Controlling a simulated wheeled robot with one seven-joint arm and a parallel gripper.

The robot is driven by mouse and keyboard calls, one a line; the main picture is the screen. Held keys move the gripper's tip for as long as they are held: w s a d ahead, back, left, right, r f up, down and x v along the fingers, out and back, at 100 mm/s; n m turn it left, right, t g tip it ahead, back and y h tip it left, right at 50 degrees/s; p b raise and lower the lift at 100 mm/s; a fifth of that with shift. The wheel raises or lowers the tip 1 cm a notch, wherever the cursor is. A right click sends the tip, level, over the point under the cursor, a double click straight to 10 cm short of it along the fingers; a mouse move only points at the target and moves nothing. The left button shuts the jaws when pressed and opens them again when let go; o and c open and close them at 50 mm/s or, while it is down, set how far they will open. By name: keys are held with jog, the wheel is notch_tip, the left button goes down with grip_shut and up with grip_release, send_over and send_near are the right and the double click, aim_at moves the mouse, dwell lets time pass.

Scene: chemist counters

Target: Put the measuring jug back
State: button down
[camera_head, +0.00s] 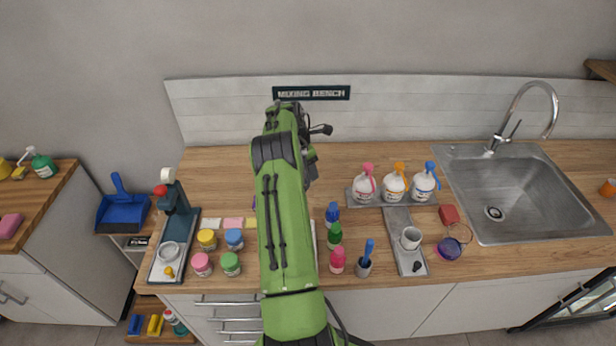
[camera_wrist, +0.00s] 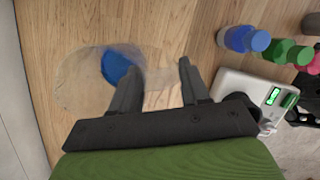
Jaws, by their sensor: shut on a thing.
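A clear, see-through jug (camera_wrist: 85,85) with blue in it shows in the wrist view, over the wooden bench. My gripper (camera_wrist: 157,70) is shut on the jug's clear side or handle, which lies between the fingers; the clear outline is faint, so I cannot tell exactly which part. I cannot tell whether the jug touches the bench. In the head view my green arm hides the jug and the fingertips. A second clear vessel with blue-purple in it (camera_head: 450,248) stands left of the sink.
Blue (camera_head: 332,215), green (camera_head: 334,236) and pink (camera_head: 337,262) bottles stand right of my arm. A white scale with a green display (camera_wrist: 265,95) is close to the right finger. The bench's back left is clear.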

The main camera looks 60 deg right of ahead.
jog(key=shift+f, duration=1.85)
jog(key=shift+f, duration=0.1)
jog(key=c, duration=0.5)
grip_release()
jog(key=shift+c, duration=0.2)
jog(key=v, duration=1.2)
